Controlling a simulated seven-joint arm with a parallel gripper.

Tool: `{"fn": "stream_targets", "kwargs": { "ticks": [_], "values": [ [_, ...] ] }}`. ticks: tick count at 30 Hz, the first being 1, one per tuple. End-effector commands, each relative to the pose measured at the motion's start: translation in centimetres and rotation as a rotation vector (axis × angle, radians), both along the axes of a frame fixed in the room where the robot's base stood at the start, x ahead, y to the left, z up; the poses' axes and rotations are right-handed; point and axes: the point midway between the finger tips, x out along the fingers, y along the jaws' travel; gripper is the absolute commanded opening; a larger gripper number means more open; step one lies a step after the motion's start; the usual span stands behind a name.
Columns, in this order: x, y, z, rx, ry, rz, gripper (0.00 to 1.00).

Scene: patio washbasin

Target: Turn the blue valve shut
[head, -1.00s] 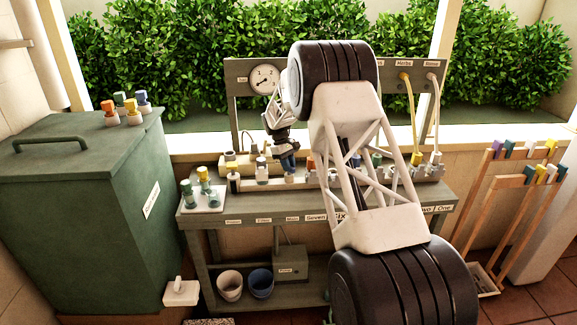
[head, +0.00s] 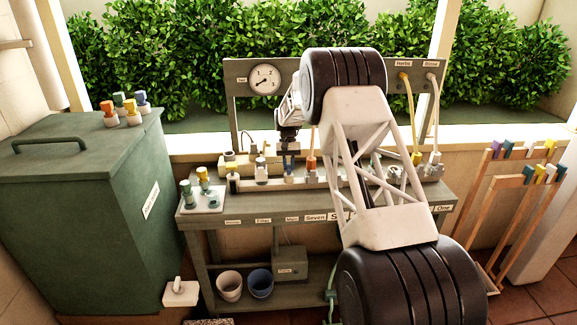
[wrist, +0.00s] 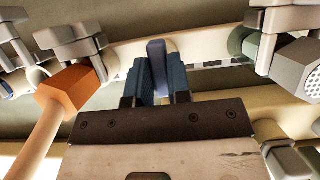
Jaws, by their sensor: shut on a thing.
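The blue valve (head: 289,172) stands in the row of valves along the pale pipe on the bench. In the wrist view, its blue-grey handle (wrist: 157,57) stands between the fingers. My gripper (head: 289,155) points down over this valve and is shut on the handle. In the wrist view, both dark blue fingers (wrist: 158,82) press close to the handle's two sides. The valve's lower body is mostly hidden in the wrist view, so how far it is turned is hard to tell.
An orange-handled valve (head: 311,163) stands close to the right; it also shows in the wrist view (wrist: 68,88). A black-and-yellow valve (head: 233,172) stands to the left. A gauge (head: 264,80) is on the back board. A tray (head: 214,208) sits at the bench's left end.

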Motion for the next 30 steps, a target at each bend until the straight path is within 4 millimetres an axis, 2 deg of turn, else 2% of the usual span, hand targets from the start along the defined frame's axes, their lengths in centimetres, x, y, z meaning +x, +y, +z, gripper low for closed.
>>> {"fn": "stream_targets", "kwargs": {
  "ticks": [13,14,18,30],
  "values": [
    [0.05,0.00,0.12,0.000,-0.002,-0.012,0.00],
    [0.05,0.00,0.13,0.000,-0.002,-0.012,0.23],
    [0.03,0.00,0.08,0.000,-0.001,-0.012,0.44],
    [0.16,0.00,0.33,0.001,-0.001,-0.011,0.44]
  ]
}}
